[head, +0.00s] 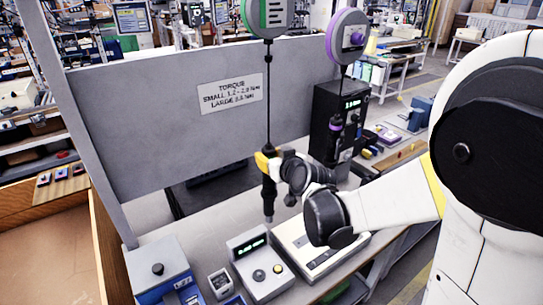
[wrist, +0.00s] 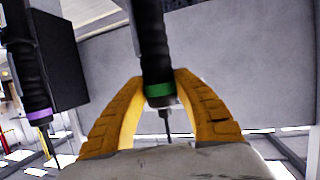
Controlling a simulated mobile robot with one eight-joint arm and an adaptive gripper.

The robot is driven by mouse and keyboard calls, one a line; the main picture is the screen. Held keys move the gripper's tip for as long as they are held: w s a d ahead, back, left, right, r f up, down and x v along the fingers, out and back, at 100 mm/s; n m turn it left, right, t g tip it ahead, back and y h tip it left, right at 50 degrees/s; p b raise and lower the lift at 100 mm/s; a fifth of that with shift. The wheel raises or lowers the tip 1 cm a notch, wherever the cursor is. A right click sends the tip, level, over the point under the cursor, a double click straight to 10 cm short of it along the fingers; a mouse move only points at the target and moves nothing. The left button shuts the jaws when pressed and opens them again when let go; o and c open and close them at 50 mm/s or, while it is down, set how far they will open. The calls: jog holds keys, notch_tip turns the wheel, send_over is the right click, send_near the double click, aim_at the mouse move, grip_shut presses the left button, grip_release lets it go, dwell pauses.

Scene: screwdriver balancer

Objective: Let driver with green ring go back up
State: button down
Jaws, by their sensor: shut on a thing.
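The driver with the green ring (wrist: 160,90) hangs upright between the two yellow fingers of my gripper (wrist: 160,103), which are closed around it near the ring. In the head view my gripper (head: 265,162) holds the same dark driver (head: 268,190), its lower end just above or behind the bench instrument; I cannot tell if it touches. Its cable runs straight up to the balancer reel with the green face (head: 267,16). A second driver with a purple ring (wrist: 38,115) hangs free to the left in the wrist view; it also shows in the head view (head: 335,128) under the purple balancer reel (head: 347,38).
A bench instrument with a lit display (head: 250,247) stands below the held driver, with a white case (head: 300,242) beside it. A dark controller box (head: 325,110) stands behind. A blue box (head: 160,272) stands front left.

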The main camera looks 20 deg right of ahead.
notch_tip(320, 180, up, 2)
jog(key=shift+r+p, duration=0.15)
jog(key=shift+p, duration=0.65)
grip_release()
jog(key=shift+d, duration=0.1)
